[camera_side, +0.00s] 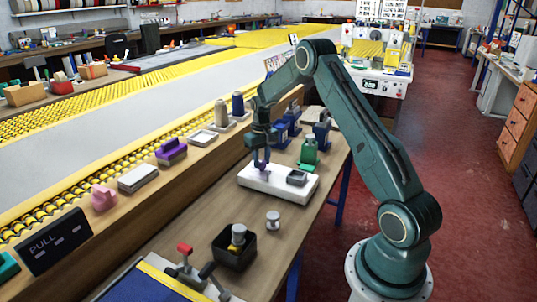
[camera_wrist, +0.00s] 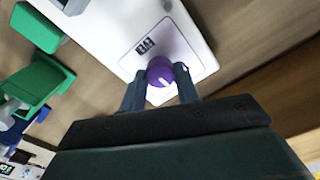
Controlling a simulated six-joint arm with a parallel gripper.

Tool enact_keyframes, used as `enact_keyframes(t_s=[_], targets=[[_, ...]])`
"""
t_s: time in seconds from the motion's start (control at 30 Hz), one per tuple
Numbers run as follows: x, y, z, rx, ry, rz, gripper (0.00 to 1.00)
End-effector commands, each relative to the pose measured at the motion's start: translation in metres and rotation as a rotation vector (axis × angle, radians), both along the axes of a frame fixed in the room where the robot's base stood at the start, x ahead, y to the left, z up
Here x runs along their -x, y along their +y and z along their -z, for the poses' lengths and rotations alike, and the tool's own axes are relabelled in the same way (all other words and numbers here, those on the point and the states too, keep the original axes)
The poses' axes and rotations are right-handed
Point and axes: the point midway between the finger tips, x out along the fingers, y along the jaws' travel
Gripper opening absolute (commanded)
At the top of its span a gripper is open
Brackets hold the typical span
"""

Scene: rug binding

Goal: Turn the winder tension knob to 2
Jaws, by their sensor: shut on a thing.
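The purple tension knob (camera_wrist: 160,70) sits on a pale plate on the white winder base (camera_wrist: 112,30) in the wrist view. A white mark shows on the knob's near side, toward my gripper. A small dark display or label (camera_wrist: 145,46) lies just beyond the knob; its figures are too small to read. My gripper (camera_wrist: 160,84) is shut on the knob, one finger on each side. In the side view my gripper (camera_side: 261,163) reaches down to the left end of the white winder base (camera_side: 268,188).
A grey block (camera_side: 297,178) sits on the base's right part. A green device (camera_side: 309,151) and blue ones stand behind it. In front are a small grey knob-like piece (camera_side: 273,221) and a black box (camera_side: 234,256). A shelf edge with several items runs along the left.

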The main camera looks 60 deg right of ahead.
Motion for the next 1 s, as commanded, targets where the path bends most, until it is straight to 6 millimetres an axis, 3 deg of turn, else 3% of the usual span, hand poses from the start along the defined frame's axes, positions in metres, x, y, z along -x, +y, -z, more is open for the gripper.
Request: enact_keyframes(t_s=[0.23,0.27,0.33,0.37,0.77,1.0], targets=[[0.000,0.000,-0.001,0.000,-0.001,-0.001,0.08],[0.000,0.000,-0.001,0.000,-0.001,-0.001,0.37],[0.000,0.000,-0.001,0.000,-0.001,-0.001,0.51],[0.000,0.000,-0.001,0.000,-0.001,-0.001,0.53],[0.000,0.000,-0.003,0.000,-0.001,-0.002,0.53],[0.000,0.000,-0.022,0.001,-0.003,-0.002,0.53]])
